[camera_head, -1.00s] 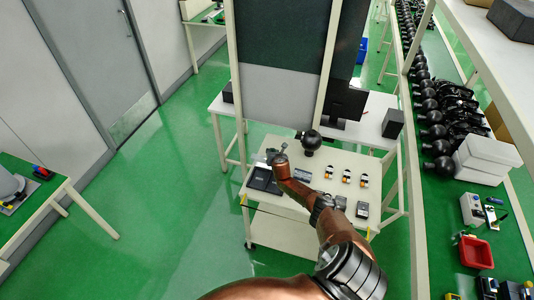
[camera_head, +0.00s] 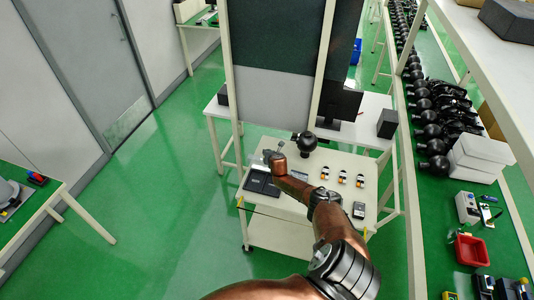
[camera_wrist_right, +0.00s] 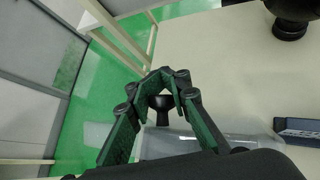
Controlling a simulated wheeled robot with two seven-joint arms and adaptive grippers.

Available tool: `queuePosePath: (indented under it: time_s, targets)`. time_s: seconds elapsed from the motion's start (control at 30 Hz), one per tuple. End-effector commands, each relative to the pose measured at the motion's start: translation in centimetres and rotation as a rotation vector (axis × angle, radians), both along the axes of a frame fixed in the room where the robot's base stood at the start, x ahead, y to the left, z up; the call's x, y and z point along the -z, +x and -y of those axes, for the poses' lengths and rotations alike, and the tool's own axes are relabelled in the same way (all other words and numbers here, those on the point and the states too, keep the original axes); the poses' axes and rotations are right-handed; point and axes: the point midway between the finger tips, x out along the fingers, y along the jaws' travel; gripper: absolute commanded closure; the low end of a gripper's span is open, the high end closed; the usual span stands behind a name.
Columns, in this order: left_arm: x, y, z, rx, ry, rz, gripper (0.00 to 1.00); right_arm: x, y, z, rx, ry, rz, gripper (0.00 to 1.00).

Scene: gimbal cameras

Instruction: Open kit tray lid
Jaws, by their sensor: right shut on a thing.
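The dark kit tray (camera_head: 262,183) lies at the left side of the white cart top in the head view. A clear lid (camera_wrist_right: 205,138) shows below my fingers in the right wrist view, with a black knob (camera_wrist_right: 158,111) standing on it. My right gripper (camera_wrist_right: 164,78) has its fingers closed together around the knob; the exact contact is partly hidden by the fingers. In the head view my right gripper (camera_head: 274,152) is above the back of the tray, and the lid is hard to make out there. My left gripper is not in view.
A black ball-shaped device (camera_head: 304,142) stands at the cart's back edge, close to my right gripper. A panel rack (camera_head: 275,90) rises behind.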

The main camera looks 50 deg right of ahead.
Motion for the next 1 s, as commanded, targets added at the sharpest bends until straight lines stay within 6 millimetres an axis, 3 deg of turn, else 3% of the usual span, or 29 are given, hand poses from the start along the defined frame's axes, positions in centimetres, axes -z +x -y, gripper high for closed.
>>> queuePosePath:
  time_s: [0.03, 1.0]
  targets:
    - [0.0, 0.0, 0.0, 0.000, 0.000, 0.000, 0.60, 0.3, -1.0, 1.2, 0.018, -0.010, -0.014, 1.00]
    - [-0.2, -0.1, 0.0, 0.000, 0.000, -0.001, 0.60, 0.5, -1.8, 2.2, 0.032, 0.015, -0.027, 1.00]
